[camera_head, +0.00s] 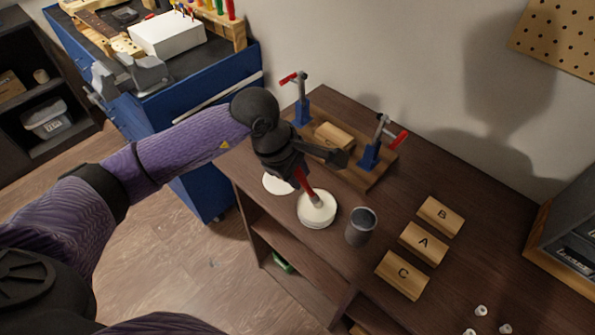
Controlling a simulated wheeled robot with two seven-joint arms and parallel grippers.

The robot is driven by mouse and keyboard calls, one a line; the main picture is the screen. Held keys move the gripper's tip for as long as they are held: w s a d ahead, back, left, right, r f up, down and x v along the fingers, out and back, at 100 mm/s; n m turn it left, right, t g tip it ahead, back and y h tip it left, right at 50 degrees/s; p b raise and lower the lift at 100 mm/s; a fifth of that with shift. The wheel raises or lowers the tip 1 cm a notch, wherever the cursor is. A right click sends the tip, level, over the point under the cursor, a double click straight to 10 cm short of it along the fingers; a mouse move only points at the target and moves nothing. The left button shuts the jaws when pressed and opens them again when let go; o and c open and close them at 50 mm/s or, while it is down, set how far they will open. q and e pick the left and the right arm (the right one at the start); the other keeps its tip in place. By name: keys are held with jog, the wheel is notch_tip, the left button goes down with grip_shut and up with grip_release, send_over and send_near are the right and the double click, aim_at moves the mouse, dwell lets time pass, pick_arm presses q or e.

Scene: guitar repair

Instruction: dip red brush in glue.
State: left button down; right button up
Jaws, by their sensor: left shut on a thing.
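My left gripper (299,172) is shut on the red brush (306,186) and holds it tilted, bristle end down. The brush tip is at the round white glue pot (317,212), over or in its top; I cannot tell how deep it sits. The pot stands on the dark wooden table near its front edge. A white disc, perhaps the lid (277,184), lies on the table to the left of the pot, partly hidden by the gripper. My right gripper is not in view.
A grey metal cup (361,226) stands right of the pot. Wooden blocks B (440,216), A (423,244) and C (402,275) lie farther right. Behind the gripper is a wooden board (375,178) with two red-handled clamps (302,100) (375,145) and a small wood block (334,136).

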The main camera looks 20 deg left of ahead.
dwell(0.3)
pick_arm(q)
notch_tip(320, 180, up, 7)
jog(key=p, duration=0.4)
jog(key=shift+p, duration=0.4)
jog(key=shift+f, duration=0.1)
